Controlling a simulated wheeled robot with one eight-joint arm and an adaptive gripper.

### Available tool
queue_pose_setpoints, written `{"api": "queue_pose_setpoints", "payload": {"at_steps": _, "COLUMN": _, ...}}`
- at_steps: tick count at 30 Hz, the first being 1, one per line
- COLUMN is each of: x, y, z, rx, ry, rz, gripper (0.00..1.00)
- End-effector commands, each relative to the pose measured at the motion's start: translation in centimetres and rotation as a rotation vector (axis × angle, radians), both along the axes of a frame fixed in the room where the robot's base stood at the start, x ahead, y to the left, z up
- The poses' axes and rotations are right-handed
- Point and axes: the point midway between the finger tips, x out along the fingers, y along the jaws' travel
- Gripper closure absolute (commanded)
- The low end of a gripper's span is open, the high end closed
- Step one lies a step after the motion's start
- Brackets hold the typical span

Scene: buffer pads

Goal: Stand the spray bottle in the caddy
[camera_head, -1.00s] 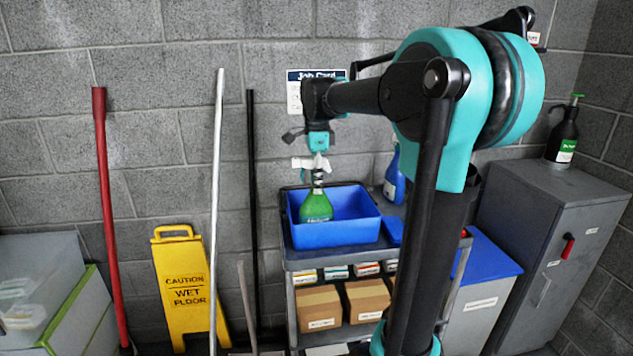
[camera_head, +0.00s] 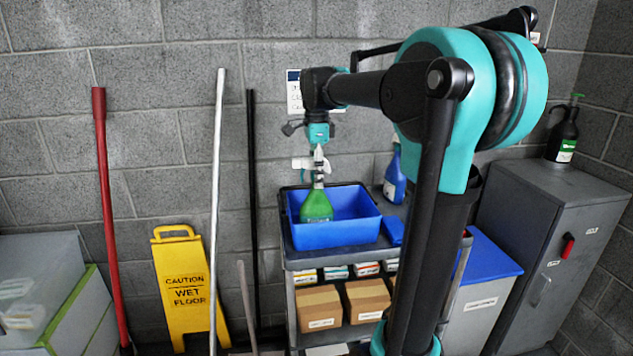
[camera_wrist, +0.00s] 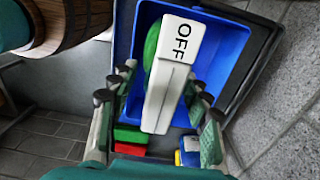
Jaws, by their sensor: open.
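The spray bottle (camera_head: 316,207) has a green body and a white spray head. It stands upright in the blue caddy (camera_head: 335,238), in its left part; its base is hidden by the caddy's front wall. My gripper (camera_head: 319,150) is open, directly above the bottle and pointing down. In the wrist view the white spray head (camera_wrist: 171,70), marked OFF, lies between the spread fingers of my gripper (camera_wrist: 160,92), with gaps on both sides. The blue caddy wall (camera_wrist: 232,50) shows around it.
The caddy sits on a grey cart with cardboard boxes (camera_head: 367,300) below. A blue bottle (camera_head: 394,185) stands behind, right of the caddy. A dark bottle (camera_head: 563,135) stands on a grey cabinet (camera_head: 545,225). Poles and a yellow wet-floor sign (camera_head: 187,285) are at left.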

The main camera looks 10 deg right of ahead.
Motion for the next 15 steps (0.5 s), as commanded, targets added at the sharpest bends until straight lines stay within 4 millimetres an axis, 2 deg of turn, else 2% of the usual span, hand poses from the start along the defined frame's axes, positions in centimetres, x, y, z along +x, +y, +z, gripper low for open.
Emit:
{"api": "queue_pose_setpoints", "payload": {"at_steps": 9, "x": 0.0, "y": 0.0, "z": 6.6, "rx": 0.000, "ry": 0.000, "rz": 0.000, "gripper": 0.52}}
{"api": "queue_pose_setpoints", "payload": {"at_steps": 15, "x": 0.0, "y": 0.0, "z": 9.2, "rx": 0.000, "ry": 0.000, "rz": 0.000, "gripper": 0.52}}
